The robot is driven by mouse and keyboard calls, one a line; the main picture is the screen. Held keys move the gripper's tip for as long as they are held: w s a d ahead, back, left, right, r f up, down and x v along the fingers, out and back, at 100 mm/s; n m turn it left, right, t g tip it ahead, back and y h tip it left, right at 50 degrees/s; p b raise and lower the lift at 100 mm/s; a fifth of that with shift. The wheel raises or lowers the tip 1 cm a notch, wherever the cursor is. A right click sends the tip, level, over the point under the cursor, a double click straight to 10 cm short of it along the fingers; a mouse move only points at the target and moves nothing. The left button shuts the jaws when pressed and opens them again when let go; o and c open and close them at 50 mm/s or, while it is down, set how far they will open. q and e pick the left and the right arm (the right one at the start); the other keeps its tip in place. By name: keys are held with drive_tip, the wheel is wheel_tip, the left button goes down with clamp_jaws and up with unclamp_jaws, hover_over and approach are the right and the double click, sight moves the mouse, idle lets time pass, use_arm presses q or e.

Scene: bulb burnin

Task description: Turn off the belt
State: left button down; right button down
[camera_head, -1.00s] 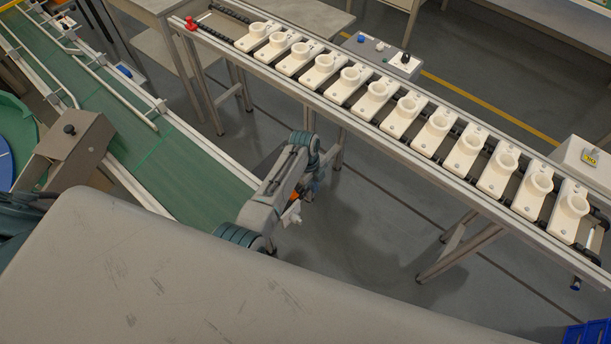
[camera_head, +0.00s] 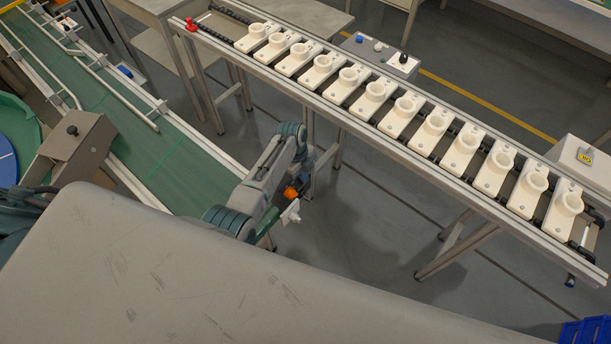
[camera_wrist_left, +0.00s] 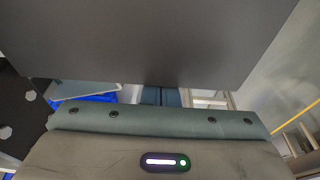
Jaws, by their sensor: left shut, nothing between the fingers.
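A roller conveyor (camera_head: 395,148) runs diagonally across the head view and carries a row of white socketed holders (camera_head: 435,124). A green belt (camera_head: 165,160) slopes along the left. A grey control box (camera_head: 375,50) with blue and white buttons and a black knob (camera_head: 404,58) stands behind the conveyor. Another pale box (camera_head: 582,160) with a yellow label stands at the right. I cannot tell which control works which belt. My left gripper (camera_head: 291,212) is shut and empty, in front of the conveyor and apart from every control. My right gripper is not in view.
A brown-grey box (camera_head: 77,150) with a black knob stands beside the green belt. A red button (camera_head: 191,24) sits at the conveyor's far-left end. A blue crate (camera_head: 588,331) is at the lower right. The floor between the belts is open.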

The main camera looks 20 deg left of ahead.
use_arm(q)
drive_tip(key=shift+w+a+r, duration=0.1)
drive_tip(key=shift+w+a, duration=0.1)
drive_tip(key=shift+a, duration=0.15)
drive_tip(key=shift+s+d+f, duration=0.2)
drive_tip(key=shift+d+f, duration=0.3)
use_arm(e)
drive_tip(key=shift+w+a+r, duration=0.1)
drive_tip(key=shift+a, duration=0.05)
